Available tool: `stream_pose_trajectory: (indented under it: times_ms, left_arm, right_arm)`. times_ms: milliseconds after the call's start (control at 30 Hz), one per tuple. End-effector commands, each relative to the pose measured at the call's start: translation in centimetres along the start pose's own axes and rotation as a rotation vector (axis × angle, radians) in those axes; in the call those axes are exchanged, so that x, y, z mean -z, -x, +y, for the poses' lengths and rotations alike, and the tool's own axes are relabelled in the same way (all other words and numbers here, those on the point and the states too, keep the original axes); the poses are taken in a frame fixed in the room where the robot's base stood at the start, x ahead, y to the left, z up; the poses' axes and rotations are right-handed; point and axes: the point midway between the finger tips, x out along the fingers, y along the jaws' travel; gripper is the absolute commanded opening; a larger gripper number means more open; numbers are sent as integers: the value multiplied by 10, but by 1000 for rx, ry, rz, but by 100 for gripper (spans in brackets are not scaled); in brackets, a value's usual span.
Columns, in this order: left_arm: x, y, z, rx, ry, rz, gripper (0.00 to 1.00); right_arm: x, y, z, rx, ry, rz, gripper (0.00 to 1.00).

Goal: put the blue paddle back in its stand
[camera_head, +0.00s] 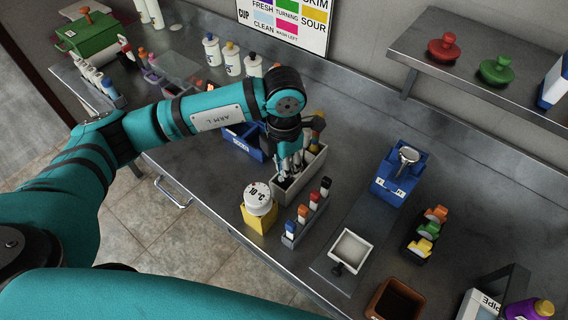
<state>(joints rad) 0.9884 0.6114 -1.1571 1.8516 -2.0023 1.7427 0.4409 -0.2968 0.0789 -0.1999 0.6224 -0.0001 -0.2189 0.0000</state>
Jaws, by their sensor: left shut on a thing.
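My left gripper (287,170) points down into a grey open box (312,168) on the steel bench. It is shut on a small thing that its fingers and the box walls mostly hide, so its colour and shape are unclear. I cannot make out the blue paddle for certain. A black stand (410,250) to the right holds an orange piece (437,214), a green piece (428,230) and a yellow piece (420,248) in a row. My right gripper is out of view.
A blue holder (388,190), a white tray (351,250) and a brown box (394,300) are to the right. Bare bench lies between.

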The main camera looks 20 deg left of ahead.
Motion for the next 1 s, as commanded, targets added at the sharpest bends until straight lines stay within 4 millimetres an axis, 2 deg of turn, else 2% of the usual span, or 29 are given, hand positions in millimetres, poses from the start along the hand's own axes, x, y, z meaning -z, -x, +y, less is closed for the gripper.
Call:
stream_pose_trajectory:
  times_ms: [100, 133, 300, 667, 767, 1000]
  left_arm:
    - [0, -4, 0, 0, 0, 0, 0]
    - [0, -3, 0, 0, 0, 0, 16]
    - [0, -2, 0, 0, 0, 0, 37]
    - [-1, 4, 0, 0, 0, -2, 37]
    - [-2, 18, 1, -2, 0, -5, 37]
    - [-2, 70, 0, -3, -1, -6, 37]
  right_arm:
    - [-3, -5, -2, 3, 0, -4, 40]
    - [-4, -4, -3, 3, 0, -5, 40]
    - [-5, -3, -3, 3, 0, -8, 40]
    - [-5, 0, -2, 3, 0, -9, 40]
    - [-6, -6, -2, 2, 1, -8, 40]
    - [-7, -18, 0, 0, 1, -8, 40]
